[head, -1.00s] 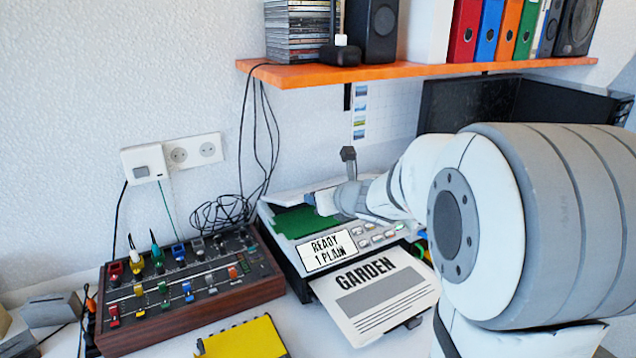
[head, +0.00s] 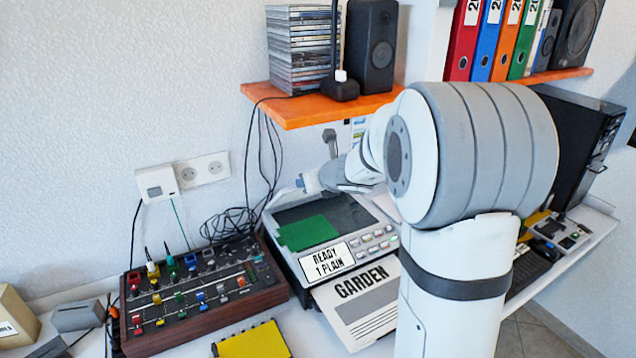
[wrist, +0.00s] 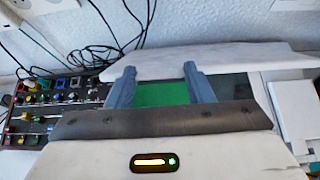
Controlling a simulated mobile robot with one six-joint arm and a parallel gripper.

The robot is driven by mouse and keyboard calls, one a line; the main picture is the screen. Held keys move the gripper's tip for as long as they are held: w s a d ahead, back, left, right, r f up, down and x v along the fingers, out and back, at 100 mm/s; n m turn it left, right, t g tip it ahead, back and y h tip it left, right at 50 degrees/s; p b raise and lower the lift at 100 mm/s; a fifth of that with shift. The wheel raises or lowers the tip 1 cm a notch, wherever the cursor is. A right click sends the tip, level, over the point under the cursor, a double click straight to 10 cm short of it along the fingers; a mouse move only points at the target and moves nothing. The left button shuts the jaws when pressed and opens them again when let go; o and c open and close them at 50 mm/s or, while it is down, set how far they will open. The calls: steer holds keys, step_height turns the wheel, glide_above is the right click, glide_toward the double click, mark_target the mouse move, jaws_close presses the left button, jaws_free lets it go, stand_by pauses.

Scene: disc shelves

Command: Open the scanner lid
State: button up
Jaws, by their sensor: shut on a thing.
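The scanner (head: 292,256) stands on the table, with its dark glass (head: 348,212) uncovered and a green sheet (head: 308,233) lying on it. Its label reads "READY 1 PLAIN". The scanner lid (wrist: 235,56) shows in the wrist view as a white strip across the fingertips. It is raised at the back of the scanner, mostly hidden by my arm in the head view. My gripper (wrist: 158,70) is shut on the lid's edge. In the head view my gripper (head: 310,182) is above the back left of the glass. The green sheet shows between the fingers.
A mixer with coloured knobs (head: 200,290) stands left of the scanner. A printed "GARDEN" sheet (head: 365,300) sticks out in front, beside a yellow notebook (head: 252,342). The orange shelf (head: 300,110) overhangs the back. Loose black cables (head: 228,222) lie by the wall.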

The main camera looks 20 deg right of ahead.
steer(key=shift+w+a+r+p, duration=0.15)
steer(key=shift+w+r+p, duration=0.2)
steer(key=shift+w+r, duration=0.3)
steer(key=o, duration=1.4)
steer(key=shift+s, duration=0.1)
steer(key=s+d, duration=0.1)
steer(key=s, duration=0.3)
steer(key=s+d+b, duration=0.1)
steer(key=s, duration=0.3)
steer(key=s+d, duration=0.1)
steer(key=s, duration=0.3)
steer(key=shift+s+r, duration=0.25)
steer(key=shift+s, duration=0.1)
